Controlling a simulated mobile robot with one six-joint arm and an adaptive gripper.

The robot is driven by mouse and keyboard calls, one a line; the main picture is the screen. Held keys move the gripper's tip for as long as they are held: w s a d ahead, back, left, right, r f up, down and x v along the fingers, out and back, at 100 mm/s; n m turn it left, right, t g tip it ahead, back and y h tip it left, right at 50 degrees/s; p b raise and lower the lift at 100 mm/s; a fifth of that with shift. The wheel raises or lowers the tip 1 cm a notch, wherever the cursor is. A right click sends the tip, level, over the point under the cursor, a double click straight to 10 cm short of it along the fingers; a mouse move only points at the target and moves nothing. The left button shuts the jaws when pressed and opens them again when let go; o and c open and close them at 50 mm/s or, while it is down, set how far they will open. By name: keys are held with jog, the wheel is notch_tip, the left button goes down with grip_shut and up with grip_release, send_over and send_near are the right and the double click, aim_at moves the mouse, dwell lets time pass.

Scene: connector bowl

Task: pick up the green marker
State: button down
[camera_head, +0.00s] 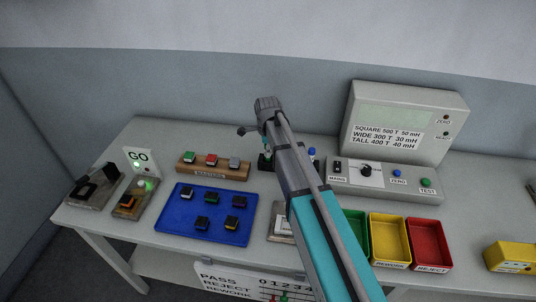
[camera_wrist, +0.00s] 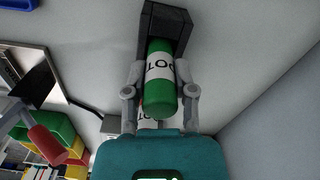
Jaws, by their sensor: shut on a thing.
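The green marker (camera_wrist: 158,98) with a white lettered label shows in the wrist view, between the two fingers of my gripper (camera_wrist: 160,78). The fingers are shut on its sides. Its far end overlaps a black holder (camera_wrist: 165,22); I cannot tell whether it is still seated in it. In the head view my gripper (camera_head: 267,148) is over the back of the table, above the small black holder (camera_head: 264,163). My arm and gripper hide most of the marker there.
A blue tray (camera_head: 182,226) with several connectors lies left of my arm. A wooden block (camera_head: 213,172) with three pieces stands behind it. Right are a tester (camera_head: 395,183) with a display and green, yellow (camera_head: 390,262) and red (camera_head: 430,266) bins. A blue-topped item (camera_head: 312,153) stands close to my arm.

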jog(key=shift+r, duration=0.2)
notch_tip(320, 180, up, 2)
jog(key=p, duration=0.2)
jog(key=shift+p, duration=0.3)
jog(key=s+d+r+p, duration=0.1)
jog(key=s+r+p, duration=0.9)
jog(key=s, duration=0.4)
jog(key=shift+d+r, duration=0.15)
jog(key=shift+r, duration=0.15)
jog(key=c, duration=0.9)
grip_release()
jog(key=shift+c, duration=0.2)
jog(key=c, duration=0.4)
notch_tip(320, 180, down, 4)
jog(key=b, duration=0.3)
jog(key=shift+r, duration=0.1)
